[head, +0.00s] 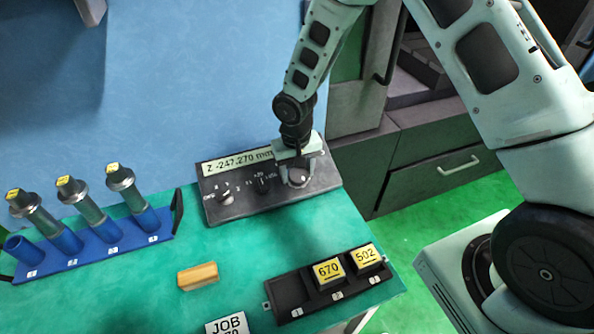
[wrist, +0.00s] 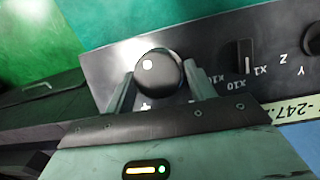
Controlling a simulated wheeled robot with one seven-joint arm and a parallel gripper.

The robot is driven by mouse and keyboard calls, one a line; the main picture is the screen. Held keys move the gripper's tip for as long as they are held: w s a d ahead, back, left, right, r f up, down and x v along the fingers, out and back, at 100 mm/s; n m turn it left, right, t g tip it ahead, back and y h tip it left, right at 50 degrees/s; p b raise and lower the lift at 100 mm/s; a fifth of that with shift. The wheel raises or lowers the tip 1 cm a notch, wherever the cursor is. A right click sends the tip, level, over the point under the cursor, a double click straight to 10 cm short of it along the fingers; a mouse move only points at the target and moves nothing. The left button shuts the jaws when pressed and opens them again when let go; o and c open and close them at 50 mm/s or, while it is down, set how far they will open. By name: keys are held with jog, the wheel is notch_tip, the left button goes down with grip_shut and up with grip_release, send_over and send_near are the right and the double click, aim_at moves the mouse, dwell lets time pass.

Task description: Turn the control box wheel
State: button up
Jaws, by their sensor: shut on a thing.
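The control box (head: 238,205) is a dark panel on the green table, with a display strip (head: 222,166) reading "Z -247.270 mm". Its wheel (head: 298,178) is a round dark knob at the right end of the panel; in the wrist view the wheel (wrist: 158,76) shows a pale dot near its upper left. My gripper (head: 297,170) is over the right end of the box. In the wrist view my gripper (wrist: 160,92) is shut on the wheel, one finger at each side. The display is partly hidden by my arm in the head view.
Two selector knobs (head: 225,196) sit left of the wheel. A blue rack (head: 95,248) with tool holders stands at left. A yellowish block (head: 198,276) lies mid-table. A black tray (head: 290,300) holds boxes marked 670 and 502. A JOB card (head: 228,324) lies at the front.

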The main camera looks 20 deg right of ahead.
jog(key=n+b, duration=0.1)
jog(key=n+h+b, duration=0.1)
jog(key=shift+d+f+n, duration=0.15)
jog(key=shift+f+n, duration=0.05)
jog(key=shift+n, duration=0.1)
jog(key=n+h+b, duration=0.1)
jog(key=n+b, duration=0.1)
jog(key=n, duration=0.1)
jog(key=shift+s+t+b, duration=0.1)
jog(key=shift+t+b, duration=0.3)
jog(key=n+t+h+b, duration=0.1)
jog(key=n+b, duration=0.1)
jog(key=n, duration=0.1)
jog(key=n+h+b, duration=0.1)
jog(key=n+b, duration=0.2)
jog(key=shift+a+n+t, duration=0.2)
jog(key=shift+n+t, duration=0.1)
jog(key=shift+t, duration=0.1)
jog(key=n+b, duration=0.2)
jog(key=n+t+b, duration=0.1)
jog(key=n+b, duration=0.1)
jog(key=shift+s+t, duration=0.15)
jog(key=shift+t, duration=0.15)
jog(key=n+t+b, duration=0.1)
jog(key=n+b, duration=0.2)
jog(key=shift+r+n, duration=0.15)
jog(key=shift+n, duration=0.15)
jog(key=shift+r+t+b, duration=0.1)
jog(key=shift+t+b, duration=0.2)
jog(key=shift+b, duration=0.1)
